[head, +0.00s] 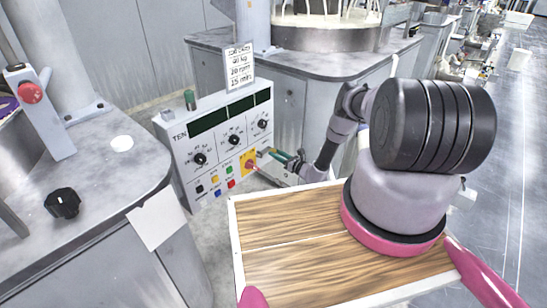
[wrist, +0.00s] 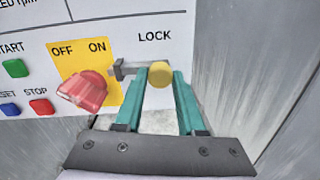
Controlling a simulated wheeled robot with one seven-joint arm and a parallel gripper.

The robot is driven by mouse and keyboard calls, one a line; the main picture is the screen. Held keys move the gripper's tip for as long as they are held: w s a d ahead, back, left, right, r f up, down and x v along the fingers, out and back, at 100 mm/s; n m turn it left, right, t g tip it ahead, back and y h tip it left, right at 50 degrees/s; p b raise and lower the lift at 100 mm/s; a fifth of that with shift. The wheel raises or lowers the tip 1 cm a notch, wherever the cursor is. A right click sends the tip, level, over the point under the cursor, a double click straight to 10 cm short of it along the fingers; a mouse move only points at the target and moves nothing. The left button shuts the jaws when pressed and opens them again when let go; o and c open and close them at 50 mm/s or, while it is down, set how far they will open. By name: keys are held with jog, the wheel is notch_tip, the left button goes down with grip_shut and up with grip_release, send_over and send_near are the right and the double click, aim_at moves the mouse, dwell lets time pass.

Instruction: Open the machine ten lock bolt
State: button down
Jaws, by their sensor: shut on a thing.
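The machine ten control panel (head: 215,150) is a white box marked TEN in the head view. In the wrist view, the lock bolt (wrist: 129,68) is a grey bar with a yellow round knob (wrist: 160,75), under the word LOCK. Its left end is by a red switch handle (wrist: 86,90) on a yellow OFF/ON plate (wrist: 70,60). My gripper (wrist: 161,76) has teal fingers on either side of the yellow knob and is shut on it. In the head view my gripper (head: 285,158) is at the panel's lower right, and the knob is too small to make out.
START (wrist: 14,68) and STOP (wrist: 41,106) buttons are left of the switch. Several dials and dark displays are higher on the panel (head: 234,138). A grey bench (head: 110,165) stands at left. A wood-topped tray (head: 290,265) is in the foreground. Open floor (head: 510,190) lies at right.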

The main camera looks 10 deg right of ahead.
jog(key=shift+w+d, duration=0.1)
jog(key=shift+d, duration=0.15)
jog(key=c, duration=0.5)
grip_release()
jog(key=v, duration=1)
jog(key=shift+s+d, duration=0.2)
jog(key=shift+s, duration=0.15)
jog(key=shift+w, duration=0.1)
